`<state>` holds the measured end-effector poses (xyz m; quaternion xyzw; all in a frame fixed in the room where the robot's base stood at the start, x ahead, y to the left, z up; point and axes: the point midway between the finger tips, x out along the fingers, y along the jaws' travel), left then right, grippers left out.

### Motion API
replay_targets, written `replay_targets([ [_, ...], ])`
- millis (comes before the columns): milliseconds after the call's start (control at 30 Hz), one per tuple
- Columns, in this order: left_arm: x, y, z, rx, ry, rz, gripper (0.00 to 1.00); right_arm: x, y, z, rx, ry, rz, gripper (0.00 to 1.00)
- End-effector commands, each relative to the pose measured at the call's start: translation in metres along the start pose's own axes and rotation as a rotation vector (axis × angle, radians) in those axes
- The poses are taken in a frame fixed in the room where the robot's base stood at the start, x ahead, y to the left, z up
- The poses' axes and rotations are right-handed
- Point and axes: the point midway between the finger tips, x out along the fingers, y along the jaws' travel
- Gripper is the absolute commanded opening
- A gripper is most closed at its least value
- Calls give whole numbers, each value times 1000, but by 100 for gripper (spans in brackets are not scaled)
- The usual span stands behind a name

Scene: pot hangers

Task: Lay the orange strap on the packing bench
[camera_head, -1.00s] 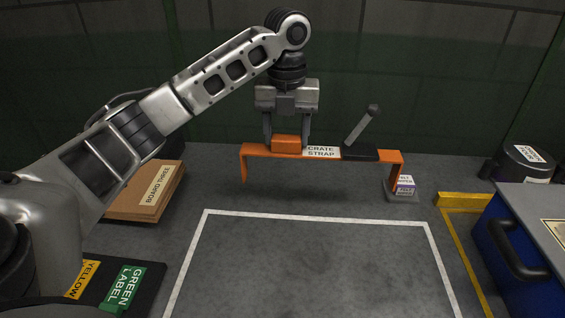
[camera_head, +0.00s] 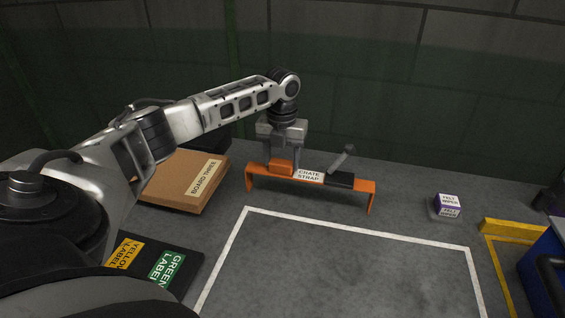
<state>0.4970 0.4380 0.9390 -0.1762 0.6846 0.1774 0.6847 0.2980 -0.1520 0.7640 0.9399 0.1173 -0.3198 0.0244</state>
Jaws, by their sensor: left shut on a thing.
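The orange crate strap (camera_head: 309,176) is a long, stiff bar with a bent-down leg at each end, a white "CRATE STRAP" label and a black buckle with a raised grey lever (camera_head: 341,159). My left gripper (camera_head: 281,163) points down and is shut on the orange block near the strap's left end. The strap is level, behind the white outline (camera_head: 350,229) on the grey bench top (camera_head: 340,265). I cannot tell whether its legs touch the surface. My right gripper is not in view.
A cardboard box (camera_head: 185,182) lies left of the strap. A dark tray with yellow and green labels (camera_head: 167,266) is at front left. A small white and purple box (camera_head: 447,203) stands to the right, near a yellow edge (camera_head: 514,231) and blue bin (camera_head: 545,268). The outlined area is clear.

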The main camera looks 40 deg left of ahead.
Motion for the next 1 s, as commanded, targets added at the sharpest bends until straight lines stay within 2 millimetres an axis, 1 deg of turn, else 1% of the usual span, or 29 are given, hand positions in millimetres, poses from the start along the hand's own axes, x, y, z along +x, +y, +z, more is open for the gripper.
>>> replay_targets([
  [100,13,-1,-1,2,2,-1,0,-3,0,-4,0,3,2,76],
  [167,17,-1,-1,2,0,-2,0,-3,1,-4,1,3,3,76],
  [500,20,-2,0,2,0,-2,0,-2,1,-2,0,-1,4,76],
  [533,20,-2,-1,2,0,-1,62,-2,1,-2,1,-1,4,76],
  [567,20,-2,-1,2,0,-1,70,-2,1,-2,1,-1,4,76],
  [600,20,-2,-1,2,0,-1,76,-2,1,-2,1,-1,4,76],
  [867,19,-2,0,2,0,-1,76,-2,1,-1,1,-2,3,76],
  [1000,10,-2,0,2,-1,-3,76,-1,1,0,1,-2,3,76],
])
